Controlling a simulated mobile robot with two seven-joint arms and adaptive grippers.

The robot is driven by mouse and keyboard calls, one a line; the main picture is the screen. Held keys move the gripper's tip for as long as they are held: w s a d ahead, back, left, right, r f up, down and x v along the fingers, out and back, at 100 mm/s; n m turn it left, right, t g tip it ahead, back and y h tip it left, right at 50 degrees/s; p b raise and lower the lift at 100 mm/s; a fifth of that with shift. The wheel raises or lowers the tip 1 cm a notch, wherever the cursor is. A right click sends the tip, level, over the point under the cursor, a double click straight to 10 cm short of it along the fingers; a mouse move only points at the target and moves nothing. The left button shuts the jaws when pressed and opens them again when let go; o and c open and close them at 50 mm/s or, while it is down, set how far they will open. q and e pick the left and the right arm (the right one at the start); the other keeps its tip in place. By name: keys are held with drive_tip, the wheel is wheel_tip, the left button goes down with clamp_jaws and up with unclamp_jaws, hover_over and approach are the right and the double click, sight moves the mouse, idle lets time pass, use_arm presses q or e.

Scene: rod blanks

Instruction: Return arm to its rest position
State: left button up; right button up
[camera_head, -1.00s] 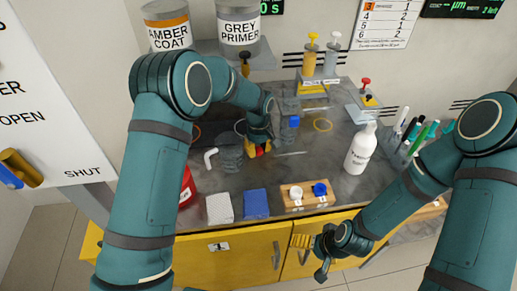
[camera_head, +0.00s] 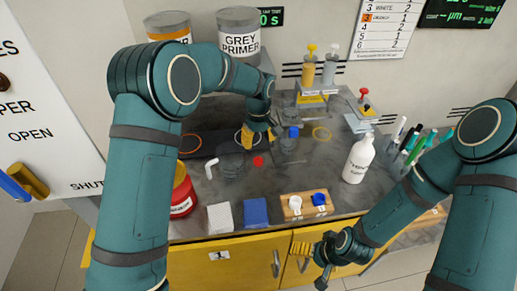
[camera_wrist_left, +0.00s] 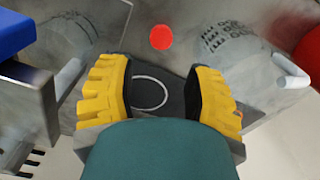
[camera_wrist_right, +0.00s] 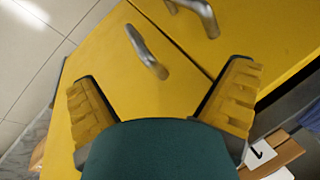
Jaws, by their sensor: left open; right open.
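My left gripper (camera_head: 247,138) is over the back middle of the grey bench, fingers pointing down. In the left wrist view its yellow fingers (camera_wrist_left: 160,88) are apart with nothing between them; a pale ring outline (camera_wrist_left: 150,92) on a dark strip shows behind the gap. A small red disc (camera_head: 258,161) lies on the bench in front of this gripper, apart from it; it also shows in the left wrist view (camera_wrist_left: 161,37). My right gripper (camera_head: 310,248) is in front of the yellow cabinet. In the right wrist view its fingers (camera_wrist_right: 160,85) are apart and empty.
Clear cups (camera_head: 232,166) stand near the left gripper. A red container (camera_head: 182,195), a white bottle (camera_head: 358,160) and a wooden cap board (camera_head: 307,206) stand farther out. Cabinet handles (camera_wrist_right: 147,52) are close to the right gripper.

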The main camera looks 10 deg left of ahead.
use_arm(q)
drive_tip(key=shift+r, duration=1.65)
